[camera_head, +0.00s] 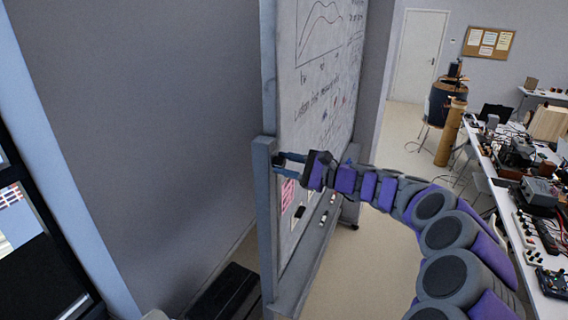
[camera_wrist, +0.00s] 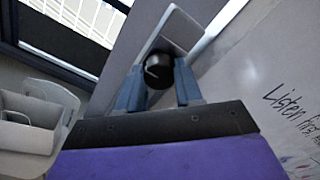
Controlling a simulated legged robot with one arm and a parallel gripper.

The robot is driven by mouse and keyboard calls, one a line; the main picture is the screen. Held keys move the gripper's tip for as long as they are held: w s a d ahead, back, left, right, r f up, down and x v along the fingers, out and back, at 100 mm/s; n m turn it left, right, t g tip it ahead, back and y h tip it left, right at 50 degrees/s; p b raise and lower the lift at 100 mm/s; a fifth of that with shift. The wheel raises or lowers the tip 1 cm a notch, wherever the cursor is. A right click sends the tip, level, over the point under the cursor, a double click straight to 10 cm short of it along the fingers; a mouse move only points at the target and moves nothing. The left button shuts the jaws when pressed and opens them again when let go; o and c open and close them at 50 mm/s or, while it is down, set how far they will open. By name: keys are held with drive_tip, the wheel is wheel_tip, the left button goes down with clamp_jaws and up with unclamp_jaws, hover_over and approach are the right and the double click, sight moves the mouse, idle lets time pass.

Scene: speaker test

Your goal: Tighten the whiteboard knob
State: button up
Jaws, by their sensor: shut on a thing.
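The black knob (camera_wrist: 158,70) sits on the board's grey side post (camera_wrist: 181,32), which also shows in the head view (camera_head: 264,215). My gripper (camera_wrist: 160,85) has its two blue-grey fingers on either side of the knob, shut on it. In the head view my gripper (camera_head: 281,161) reaches the post from the right, and the knob is mostly hidden between the fingers.
A long table (camera_head: 500,205) loaded with equipment runs along the right. A window (camera_head: 25,235) is at the far left. A dark box (camera_head: 225,292) lies low behind the board. A tray ledge (camera_head: 310,262) juts from the board's bottom. Floor is clear between board and table.

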drive_tip(key=shift+f, duration=0.35)
drive_tip(key=o, duration=1)
drive_tip(key=shift+w+d+r, duration=0.15)
drive_tip(key=shift+r, duration=0.1)
drive_tip(key=shift+s+d, duration=0.2)
drive_tip(key=shift+d, duration=0.35)
drive_tip(key=b+v, duration=0.3)
drive_tip(key=v, duration=1.3)
drive_tip(key=shift+d, duration=0.2)
